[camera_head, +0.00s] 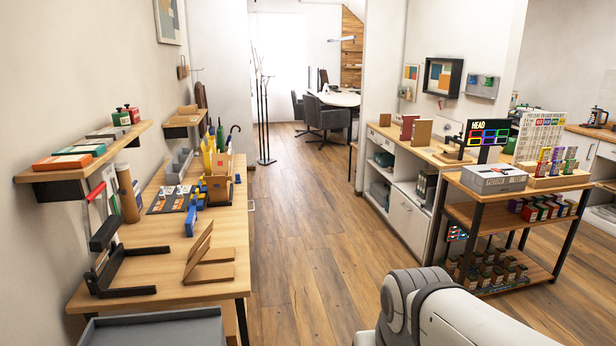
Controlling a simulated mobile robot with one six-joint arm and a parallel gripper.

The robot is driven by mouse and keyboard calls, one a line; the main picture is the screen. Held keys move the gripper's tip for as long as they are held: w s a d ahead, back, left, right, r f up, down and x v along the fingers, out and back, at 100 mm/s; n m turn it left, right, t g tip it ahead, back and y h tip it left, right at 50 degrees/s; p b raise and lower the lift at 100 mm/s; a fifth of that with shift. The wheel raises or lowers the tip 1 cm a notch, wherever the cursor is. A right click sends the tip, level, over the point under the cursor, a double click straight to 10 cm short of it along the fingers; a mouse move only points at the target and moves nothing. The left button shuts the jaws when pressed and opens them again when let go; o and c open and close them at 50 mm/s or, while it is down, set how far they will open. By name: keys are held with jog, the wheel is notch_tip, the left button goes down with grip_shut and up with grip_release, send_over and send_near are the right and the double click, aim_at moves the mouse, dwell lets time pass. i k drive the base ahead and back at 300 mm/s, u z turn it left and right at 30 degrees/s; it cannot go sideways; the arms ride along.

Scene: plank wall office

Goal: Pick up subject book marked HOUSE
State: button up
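I cannot make out the word HOUSE on anything in view, so I cannot tell which item is the subject book. Flat book-like items lie on the left wall shelf, an orange one (62,162) in front and a green one (82,150) behind it. A red-brown upright panel (409,127) and a tan one (422,132), possibly books, stand on the right counter. A white link of my own arm shows at the bottom right. My gripper is outside the picture.
The left wooden table (215,228) carries a wooden stand (208,262), a black bracket (118,272) and an umbrella holder. A grey tray (155,330) is at its near end. A display cart (480,212) stands at right. The wooden floor (300,225) between is clear.

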aim_at(407, 122)
jog(key=i, duration=4.05)
jog(key=z, duration=1.25)
